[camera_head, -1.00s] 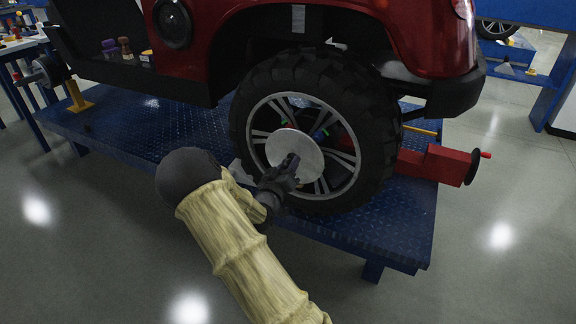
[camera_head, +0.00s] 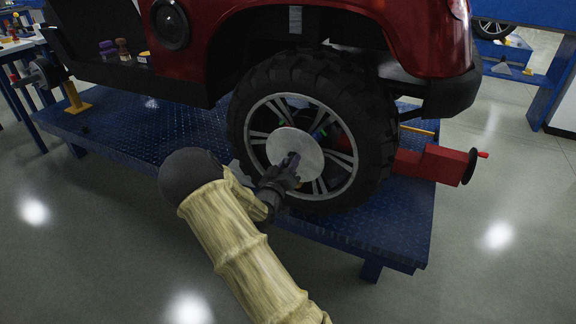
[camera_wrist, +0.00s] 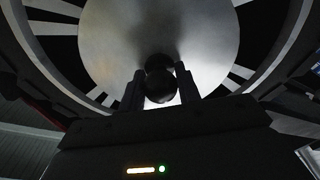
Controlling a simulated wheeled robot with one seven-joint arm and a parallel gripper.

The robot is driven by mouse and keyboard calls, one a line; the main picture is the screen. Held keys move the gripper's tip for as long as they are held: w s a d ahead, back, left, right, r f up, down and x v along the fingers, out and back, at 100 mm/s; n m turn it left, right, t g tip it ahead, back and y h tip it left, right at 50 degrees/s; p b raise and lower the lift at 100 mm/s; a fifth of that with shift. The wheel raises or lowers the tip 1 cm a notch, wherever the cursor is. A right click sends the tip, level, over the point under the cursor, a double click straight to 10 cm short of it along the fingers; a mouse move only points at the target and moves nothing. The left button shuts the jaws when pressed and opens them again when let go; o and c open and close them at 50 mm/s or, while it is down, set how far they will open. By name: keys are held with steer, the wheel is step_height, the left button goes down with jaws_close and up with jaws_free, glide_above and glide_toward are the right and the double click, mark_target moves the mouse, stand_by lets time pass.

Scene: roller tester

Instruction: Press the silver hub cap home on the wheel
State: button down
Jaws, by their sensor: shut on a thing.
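The silver hub cap (camera_head: 301,146) is a round disc in front of the middle of the wheel (camera_head: 254,110), covering the hub. My gripper (camera_head: 290,166) is at the disc's face, reaching in from the lower left. In the wrist view the hub cap (camera_wrist: 190,40) fills the upper middle, with the wheel's spokes around it. There my gripper (camera_wrist: 160,84) is shut on the cap's dark round knob. The cap looks near the spokes and roughly centred, but I cannot tell whether it touches the wheel, since its back is hidden.
The red vehicle body (camera_head: 425,40) overhangs the wheel. The wheel stands over a blue platform (camera_head: 130,135). A red box with a handle (camera_head: 435,163) juts out at the right. Bottles (camera_head: 123,48) stand at the left. The floor in front is clear.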

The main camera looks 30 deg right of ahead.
steer(key=shift+x, duration=1.35)
steer(key=c, duration=0.9)
jaws_free()
steer(key=shift+s+d+f, duration=0.1)
steer(key=p+v, duration=0.3)
steer(key=v, duration=1.4)
steer(key=shift+a+p, duration=0.2)
steer(key=shift+p, duration=0.15)
steer(key=shift+s+d+f, duration=0.1)
steer(key=shift+f, duration=0.05)
